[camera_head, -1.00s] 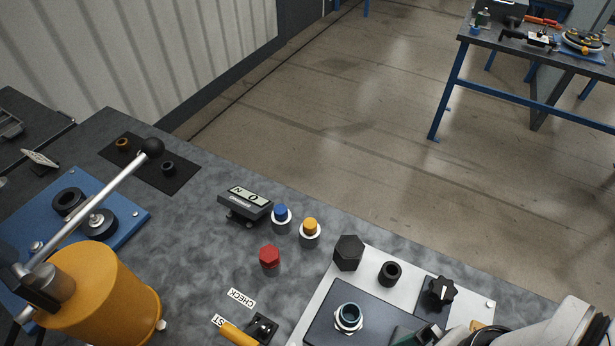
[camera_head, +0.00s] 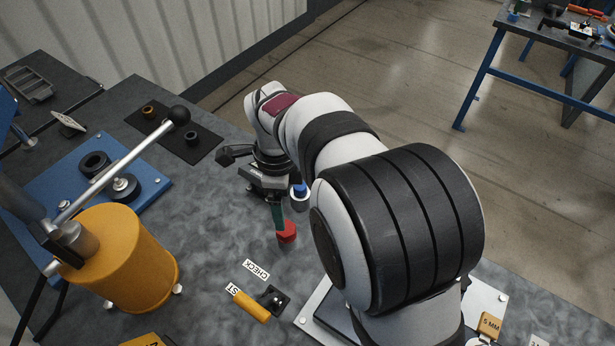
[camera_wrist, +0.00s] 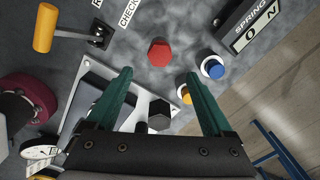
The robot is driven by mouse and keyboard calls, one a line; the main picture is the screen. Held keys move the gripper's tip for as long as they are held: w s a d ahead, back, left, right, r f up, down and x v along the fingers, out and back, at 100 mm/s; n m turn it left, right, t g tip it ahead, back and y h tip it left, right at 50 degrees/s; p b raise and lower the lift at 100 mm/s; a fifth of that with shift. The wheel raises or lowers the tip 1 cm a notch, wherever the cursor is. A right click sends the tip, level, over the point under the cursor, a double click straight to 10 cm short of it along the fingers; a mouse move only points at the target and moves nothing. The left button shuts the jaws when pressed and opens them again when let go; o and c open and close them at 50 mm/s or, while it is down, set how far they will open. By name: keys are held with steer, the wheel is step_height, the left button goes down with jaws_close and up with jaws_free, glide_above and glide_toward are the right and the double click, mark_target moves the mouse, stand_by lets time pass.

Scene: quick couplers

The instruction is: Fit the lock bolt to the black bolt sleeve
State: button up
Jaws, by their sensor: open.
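A red hex-headed piece (camera_head: 287,234) stands upright on the grey bench; it also shows in the wrist view (camera_wrist: 160,54). A blue-topped one (camera_head: 299,190) stands behind it, and a yellow-topped one (camera_wrist: 186,92) is partly behind a finger. No label tells which is the lock bolt. A small black sleeve (camera_head: 191,138) stands on the dark mat beside an orange one. My gripper (camera_wrist: 158,77) is open and empty, pointing down, its green fingers over the red piece. In the head view one finger overlaps the red head; I cannot tell whether they touch.
A yellow cylinder with a long ball-ended lever (camera_head: 118,260) stands at left, the lever reaching toward the dark mat (camera_head: 165,117). A blue plate (camera_head: 140,195) holds black rings. A yellow-handled crank (camera_head: 252,307) is in front. A black hex piece (camera_wrist: 158,122) stands on the pale plate.

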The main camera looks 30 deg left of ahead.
mark_target(287, 235)
step_height(287, 235, down, 9)
steer(key=shift+f, duration=0.1)
jaws_close()
steer(key=c, duration=0.8)
jaws_free()
jaws_close()
